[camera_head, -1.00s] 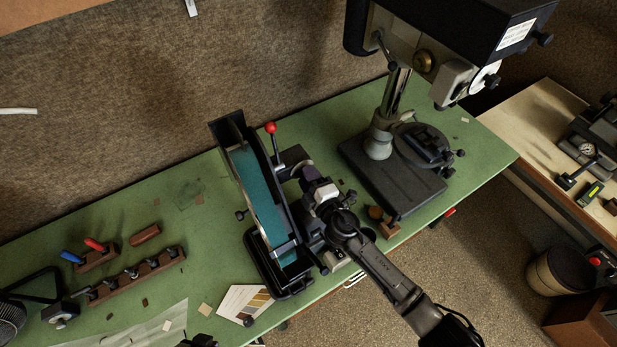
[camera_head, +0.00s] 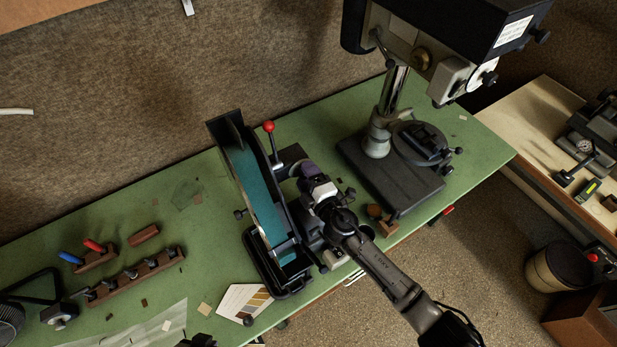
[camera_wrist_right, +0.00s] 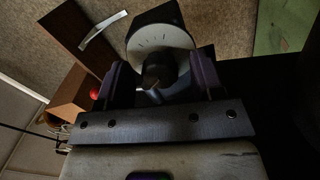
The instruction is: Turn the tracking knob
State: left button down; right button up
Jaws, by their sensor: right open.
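The belt sander stands on the green bench in the head view, with a teal belt (camera_head: 262,205) and a red-tipped lever (camera_head: 268,127). My right gripper (camera_head: 310,172) is at the sander's right side, its arm coming from the lower right. In the right wrist view, its two purple-grey fingers (camera_wrist_right: 160,82) stand apart, one on each side of a dark knob (camera_wrist_right: 158,68). A pale round dial with marks (camera_wrist_right: 160,42) is behind the knob. I cannot tell whether either finger touches the knob. In the head view my gripper and arm hide the knob. My left gripper is not in view.
A drill press (camera_head: 390,175) stands to the right of the sander. A wooden rack (camera_head: 135,278) with several tools and a sample card (camera_head: 245,302) lie at the left and front. A bin (camera_head: 558,272) stands on the floor at the right.

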jog(key=b+v, duration=0.1)
jog(key=v, duration=1.3)
jog(key=shift+w, duration=0.1)
